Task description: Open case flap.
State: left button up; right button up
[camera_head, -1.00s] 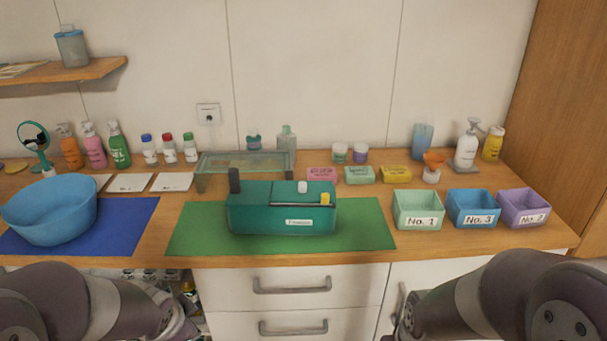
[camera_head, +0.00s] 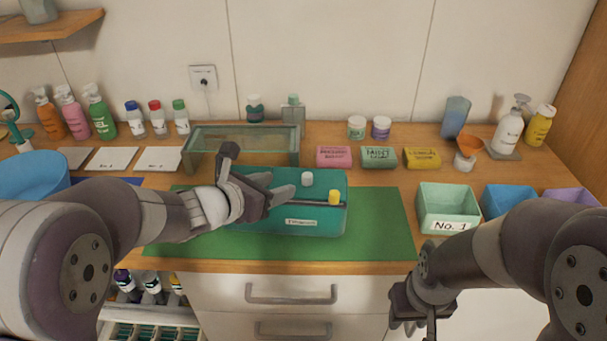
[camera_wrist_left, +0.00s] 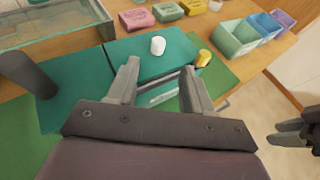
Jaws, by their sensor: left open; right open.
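The teal case (camera_head: 325,220) sits on the green mat with a label on its front. A white knob (camera_head: 307,178) and a yellow knob (camera_head: 334,197) stand on its top, and a dark rod runs along the top's front edge. A dark upright cylinder (camera_head: 228,158) is at its left end. My left gripper (camera_head: 277,188) is open over the case's left half. In the left wrist view its fingers (camera_wrist_left: 160,75) are spread on either side of part of the rod; contact cannot be told. My right gripper (camera_head: 420,312) is low, in front of the counter, away from the case.
The green mat (camera_head: 385,225) is clear right of the case.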

aim_at(305, 176)
pick_arm(q)
jog(key=p+x, duration=0.1)
jog(key=x, duration=0.9)
jog(key=shift+w+f, duration=0.25)
jog(key=shift+w, duration=0.05)
jog(key=shift+s+r, duration=0.1)
grip_shut()
